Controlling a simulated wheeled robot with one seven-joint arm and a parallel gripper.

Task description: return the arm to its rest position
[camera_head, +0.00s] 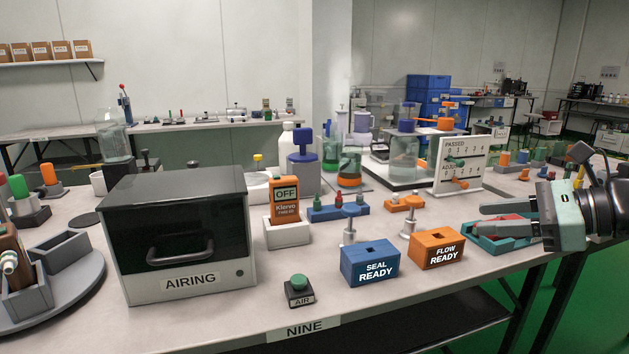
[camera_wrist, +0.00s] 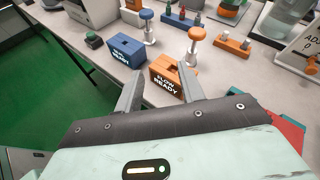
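My gripper (camera_head: 482,219) is at the right of the head view, above the front right part of the table. Its two grey fingers point left and are apart, with nothing between them. In the wrist view my gripper (camera_wrist: 158,92) also shows its fingers spread and empty. The orange FLOW READY block (camera_wrist: 166,78) lies beyond the fingertips there. In the head view this orange block (camera_head: 437,248) stands left of my gripper, beside the blue SEAL READY block (camera_head: 370,263). I cannot tell the exact height of the fingers above the table.
A red and teal tray (camera_head: 487,243) lies below and behind my gripper. A white board marked PASSED (camera_head: 461,167) stands behind it. An AIRING box (camera_head: 180,236), an orange Klervo tester (camera_head: 286,202) and a green AIR button (camera_head: 299,284) stand further left on the table (camera_head: 225,325).

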